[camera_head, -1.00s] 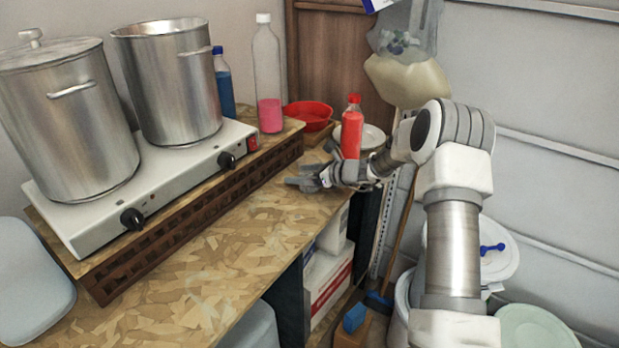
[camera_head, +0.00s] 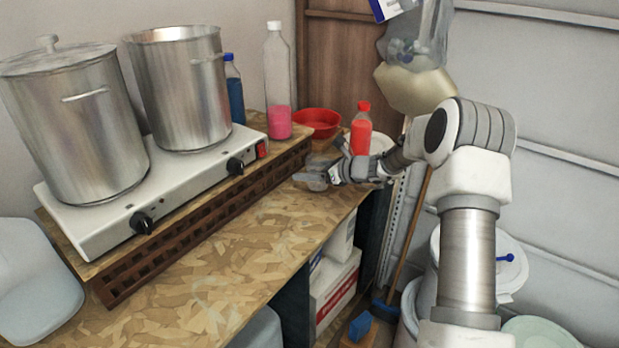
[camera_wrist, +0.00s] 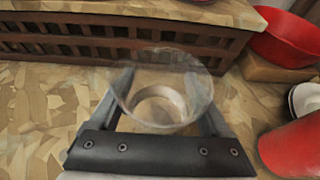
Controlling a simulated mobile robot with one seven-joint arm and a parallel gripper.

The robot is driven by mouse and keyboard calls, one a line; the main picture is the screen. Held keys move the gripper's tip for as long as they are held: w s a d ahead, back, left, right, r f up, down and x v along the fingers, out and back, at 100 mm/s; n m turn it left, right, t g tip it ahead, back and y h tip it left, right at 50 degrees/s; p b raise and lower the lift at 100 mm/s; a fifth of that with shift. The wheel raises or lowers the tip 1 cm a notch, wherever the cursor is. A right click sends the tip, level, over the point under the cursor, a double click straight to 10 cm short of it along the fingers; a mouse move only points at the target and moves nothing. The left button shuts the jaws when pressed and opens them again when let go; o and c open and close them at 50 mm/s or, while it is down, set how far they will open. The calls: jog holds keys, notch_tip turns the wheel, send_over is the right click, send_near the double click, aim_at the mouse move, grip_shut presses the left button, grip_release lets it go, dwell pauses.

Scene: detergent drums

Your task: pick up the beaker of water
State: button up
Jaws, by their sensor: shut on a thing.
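The beaker (camera_wrist: 158,108) is a clear round glass vessel, seen from above in the wrist view. It sits between the two fingers of my gripper (camera_wrist: 160,82), which are shut on its sides. In the head view, the beaker (camera_head: 311,181) is a faint clear shape at the fingertips of my gripper (camera_head: 322,174), over the chipboard worktop (camera_head: 245,245). I cannot make out the water level, nor whether the beaker's base touches the worktop.
A red bottle (camera_head: 361,130) stands just behind my gripper, near a red bowl (camera_head: 316,123) and a pale dish (camera_head: 381,143). A slatted wooden rack (camera_head: 215,215) under the hot plate (camera_head: 190,190) borders the worktop. The front worktop is clear.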

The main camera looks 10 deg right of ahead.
jog(key=s+d+r, duration=0.5)
jog(key=d+r, duration=0.2)
jog(key=d, duration=0.3)
jog(key=shift+s+d+r, duration=0.15)
jog(key=shift+s+r, duration=0.1)
jog(key=shift+r, duration=0.1)
